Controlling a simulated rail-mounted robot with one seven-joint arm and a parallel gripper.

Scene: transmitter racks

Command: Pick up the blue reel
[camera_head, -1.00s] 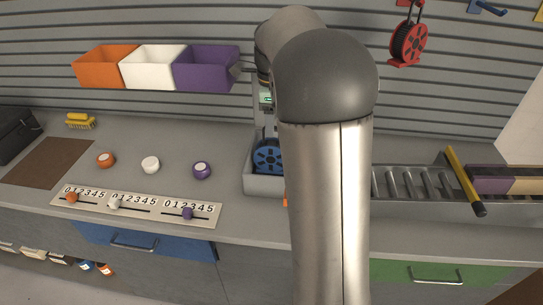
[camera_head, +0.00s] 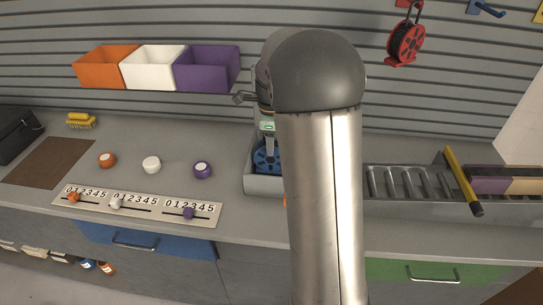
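The blue reel (camera_head: 266,160) sits in a grey tray (camera_head: 262,187) on the counter, left of my arm. Only its left part shows; my arm covers the rest. My gripper (camera_head: 267,142) is above the reel, close to its upper edge, pointing down. Its fingers are mostly hidden or too small to make out, so I cannot tell whether they touch the reel or how far apart they are.
A red reel (camera_head: 406,43) hangs on the slatted wall at right. Orange, white and purple bins (camera_head: 205,73) hang at left. A roller conveyor (camera_head: 408,185) with a yellow-black bar (camera_head: 462,178) lies right of my arm. Round knobs and a slider panel (camera_head: 135,205) are on the left counter.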

